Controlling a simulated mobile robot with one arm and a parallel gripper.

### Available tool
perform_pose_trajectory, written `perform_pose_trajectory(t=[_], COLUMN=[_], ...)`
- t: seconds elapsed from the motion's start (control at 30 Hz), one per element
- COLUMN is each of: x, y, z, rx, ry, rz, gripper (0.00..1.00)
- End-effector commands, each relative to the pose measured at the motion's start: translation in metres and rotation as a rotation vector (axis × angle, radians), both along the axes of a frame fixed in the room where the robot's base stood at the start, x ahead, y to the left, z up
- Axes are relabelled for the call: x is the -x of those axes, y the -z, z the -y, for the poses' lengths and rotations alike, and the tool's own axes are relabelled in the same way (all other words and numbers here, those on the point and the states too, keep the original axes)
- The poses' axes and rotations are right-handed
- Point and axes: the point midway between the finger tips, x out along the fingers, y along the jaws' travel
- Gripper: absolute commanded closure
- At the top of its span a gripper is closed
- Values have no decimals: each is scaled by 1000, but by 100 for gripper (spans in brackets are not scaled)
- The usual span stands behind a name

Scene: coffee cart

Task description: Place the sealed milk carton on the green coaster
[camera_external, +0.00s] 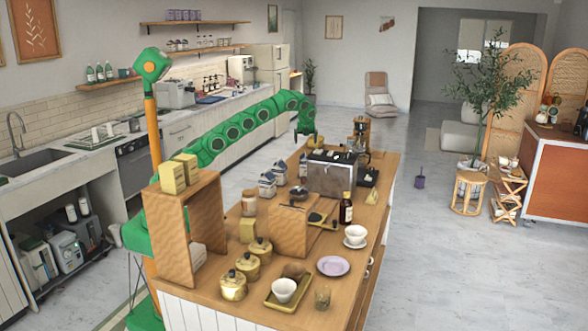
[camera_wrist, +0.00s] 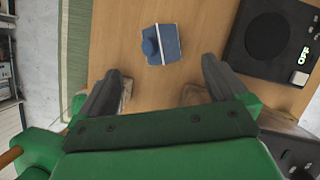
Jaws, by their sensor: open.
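A blue carton with a round blue cap (camera_wrist: 162,45) stands on the wooden counter in the wrist view, just beyond my fingertips and roughly centred between them. My gripper (camera_wrist: 161,72) is open and empty, with its two dark fingers apart. In the external view my gripper (camera_external: 306,134) hangs above the far left part of the counter. Small blue-and-white cartons (camera_external: 267,185) stand on the counter below it; I cannot tell which of them is sealed. I cannot make out a green coaster in either view.
A black device marked OFF (camera_wrist: 270,45) lies right of the carton. The espresso machine (camera_external: 331,175) stands in mid-counter. Canisters (camera_external: 233,286), a wooden shelf box (camera_external: 178,240), a bottle (camera_external: 346,208) and a purple plate (camera_external: 333,266) crowd the near part.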

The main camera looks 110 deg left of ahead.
Motion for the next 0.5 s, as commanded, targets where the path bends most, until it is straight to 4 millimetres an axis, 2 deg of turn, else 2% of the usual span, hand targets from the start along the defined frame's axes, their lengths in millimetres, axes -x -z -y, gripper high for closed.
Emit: perform_pose_trajectory(t=[0.17, 0.27, 0.37, 0.5], x=[-1, -6, -16, -34], y=[0, -3, -12, -22], z=[1, 10, 30, 73], rx=[1, 4, 9, 28], ry=[0, -5, -22, -59], rz=[0, 9, 32, 69], gripper=[0, 0, 0, 0])
